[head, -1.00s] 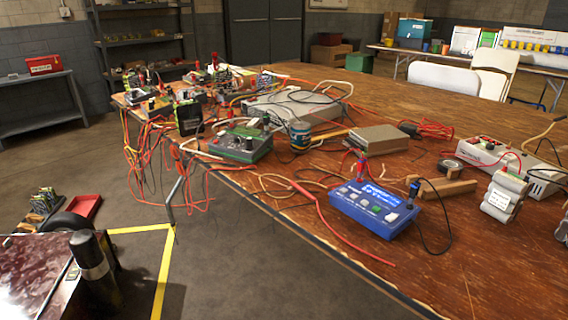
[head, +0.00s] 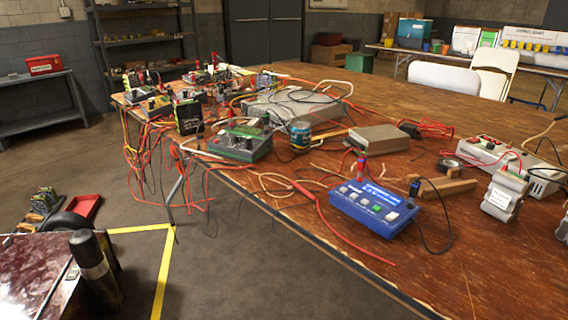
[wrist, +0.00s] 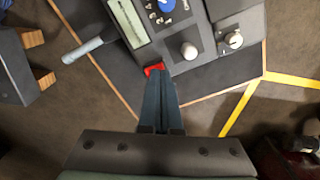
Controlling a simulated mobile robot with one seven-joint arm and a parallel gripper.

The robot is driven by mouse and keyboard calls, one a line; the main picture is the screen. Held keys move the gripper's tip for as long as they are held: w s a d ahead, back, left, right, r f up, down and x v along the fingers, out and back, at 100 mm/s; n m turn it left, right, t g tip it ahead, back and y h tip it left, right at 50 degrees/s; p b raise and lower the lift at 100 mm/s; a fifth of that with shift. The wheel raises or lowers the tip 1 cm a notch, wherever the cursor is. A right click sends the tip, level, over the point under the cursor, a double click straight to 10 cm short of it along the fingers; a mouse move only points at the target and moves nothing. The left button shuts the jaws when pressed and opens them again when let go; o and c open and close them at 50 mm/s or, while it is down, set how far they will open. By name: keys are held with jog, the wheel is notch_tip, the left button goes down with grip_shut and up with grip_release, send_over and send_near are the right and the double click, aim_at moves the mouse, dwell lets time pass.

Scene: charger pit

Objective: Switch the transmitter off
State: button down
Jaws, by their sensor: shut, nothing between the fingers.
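In the wrist view a dark grey device (wrist: 205,15), which looks like the transmitter, stands on a dark bench top (wrist: 215,75). It has a pale display (wrist: 128,18), a blue dial (wrist: 166,6) and two white knobs, one near its front (wrist: 189,51) and one to the right (wrist: 234,40). A small red switch (wrist: 153,69) sits at its near edge. My gripper (wrist: 154,78) is shut and empty, its fingertips right at the switch and partly hiding it. I cannot tell whether they touch or which way the switch is set. My gripper is not in the head view.
A grey handle-like rod (wrist: 82,50) lies left of the device. Yellow floor tape (wrist: 240,108) and open floor show beyond the bench edge. In the head view a wooden table (head: 300,215) holds a blue button box (head: 375,208), several instruments and many loose cables, some hanging over its edge.

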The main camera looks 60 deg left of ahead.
jog(key=shift+f+b, duration=0.5)
jog(key=shift+f, duration=0.2)
dwell(0.4)
notch_tip(320, 180, up, 7)
jog(key=p, duration=0.8)
dwell(0.5)
